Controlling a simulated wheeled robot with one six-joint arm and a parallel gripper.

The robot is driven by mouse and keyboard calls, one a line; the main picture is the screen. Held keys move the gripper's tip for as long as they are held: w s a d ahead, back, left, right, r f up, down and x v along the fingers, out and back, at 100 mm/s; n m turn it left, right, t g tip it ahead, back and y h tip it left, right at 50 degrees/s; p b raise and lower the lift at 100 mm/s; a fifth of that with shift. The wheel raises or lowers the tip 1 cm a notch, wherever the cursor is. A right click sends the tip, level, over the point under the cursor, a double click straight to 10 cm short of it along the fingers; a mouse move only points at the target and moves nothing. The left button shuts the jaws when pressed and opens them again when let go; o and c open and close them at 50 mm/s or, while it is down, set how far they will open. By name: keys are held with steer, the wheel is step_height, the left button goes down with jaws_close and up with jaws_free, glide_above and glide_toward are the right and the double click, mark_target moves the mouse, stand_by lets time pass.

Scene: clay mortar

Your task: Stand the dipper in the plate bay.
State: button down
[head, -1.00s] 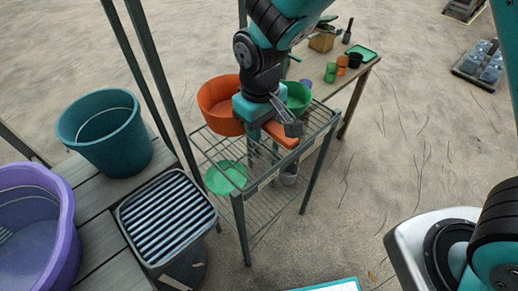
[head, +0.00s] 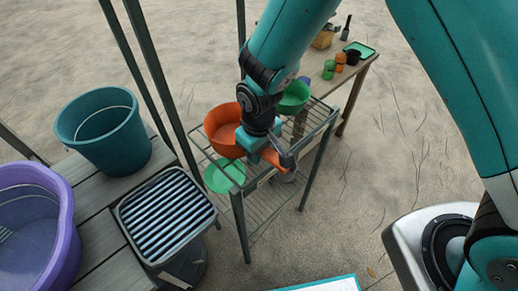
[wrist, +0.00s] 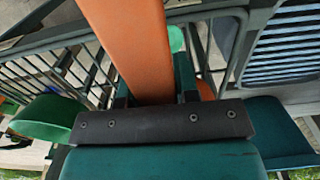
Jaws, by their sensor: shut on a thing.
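The dipper (head: 220,127) is orange, with a deep round bowl and a flat handle. My gripper (head: 272,156) is shut on its handle, which runs up the middle of the wrist view (wrist: 138,45). The dipper is over the wire rack (head: 318,118), its bowl to the left of my gripper and its opening facing mostly up. Whether it touches the rack is not clear. No bay is plainly marked as the plate bay; a pale label strip shows on the rack's front edge. My arm hides part of the rack top.
A green bowl (head: 294,97) is at the rack's back right. A green plate (head: 224,175) lies lower in the rack. A ribbed-top bin (head: 166,215), a teal bucket (head: 104,130) and a purple tub (head: 35,235) stand left. A wooden table (head: 350,90) with cups is behind.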

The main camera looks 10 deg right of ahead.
steer(key=c, duration=0.8)
jaws_free()
steer(key=shift+c, duration=0.2)
steer(key=shift+r, duration=0.1)
step_height(320, 180, up, 12)
steer(key=shift+f, duration=0.1)
steer(key=shift+d+r, duration=0.1)
steer(key=shift+r, duration=0.25)
steer(key=s+d+r+y, duration=0.2)
steer(key=s+d+r, duration=0.2)
steer(key=s+r, duration=0.2)
steer(key=s+d+r+y, duration=0.2)
steer(key=s+d+r, duration=0.2)
steer(key=s+r, duration=0.3)
steer(key=s, duration=0.3)
steer(key=shift+s, duration=0.1)
